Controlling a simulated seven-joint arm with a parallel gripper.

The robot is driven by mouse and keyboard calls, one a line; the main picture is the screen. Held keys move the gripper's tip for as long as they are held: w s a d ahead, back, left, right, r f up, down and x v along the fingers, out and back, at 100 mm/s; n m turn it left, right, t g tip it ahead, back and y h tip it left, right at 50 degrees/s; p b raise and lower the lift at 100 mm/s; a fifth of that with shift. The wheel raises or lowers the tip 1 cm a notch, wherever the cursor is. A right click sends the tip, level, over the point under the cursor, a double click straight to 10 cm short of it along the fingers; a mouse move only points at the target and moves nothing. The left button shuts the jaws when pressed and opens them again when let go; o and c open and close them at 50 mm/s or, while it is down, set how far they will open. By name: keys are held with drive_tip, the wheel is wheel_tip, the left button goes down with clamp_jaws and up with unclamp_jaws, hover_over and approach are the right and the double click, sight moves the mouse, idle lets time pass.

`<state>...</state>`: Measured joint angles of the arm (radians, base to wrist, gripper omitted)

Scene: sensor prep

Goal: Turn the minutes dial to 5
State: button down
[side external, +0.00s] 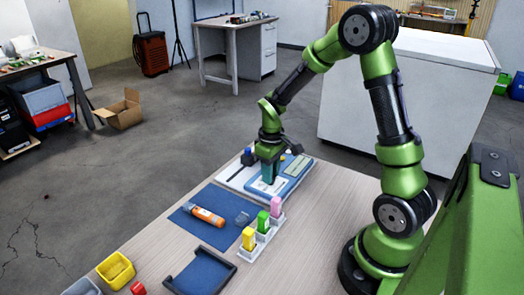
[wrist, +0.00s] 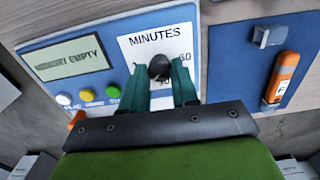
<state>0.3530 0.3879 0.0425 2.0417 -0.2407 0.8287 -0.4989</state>
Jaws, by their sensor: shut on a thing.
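The minutes dial (wrist: 159,67) is a dark round knob on a white plate labelled MINUTES, seen in the wrist view. Its scale is mostly covered by my fingers; a 60 shows at the right. My gripper (wrist: 160,90) has its two teal fingers closed around the knob, one on each side. In the side external view my gripper (side external: 269,172) points down over the blue and white device (side external: 290,186), and the dial is hidden there. The device's display (wrist: 72,60) has dark text ending in EMPTY. The number the dial points to cannot be read.
White, yellow and green buttons (wrist: 113,91) sit left of the dial. A blue mat (side external: 208,235) holds an orange tool (side external: 208,216). A rack (side external: 262,238) with yellow, green and pink items stands nearby, and a dark blue tray (side external: 200,275) lies in front.

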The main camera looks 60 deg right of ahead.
idle(0.4)
drive_tip(key=c, duration=0.8)
unclamp_jaws()
drive_tip(key=shift+c, duration=0.2)
wheel_tip(320, 180, up, 17)
drive_tip(key=s+a+r+m+t+y, duration=0.2)
drive_tip(key=s+a+t, duration=0.5)
drive_tip(key=s+a, duration=0.4)
drive_tip(key=a+r+m, duration=0.1)
drive_tip(key=a, duration=0.2)
drive_tip(key=shift+a+m, duration=0.35)
drive_tip(key=shift+m, duration=0.05)
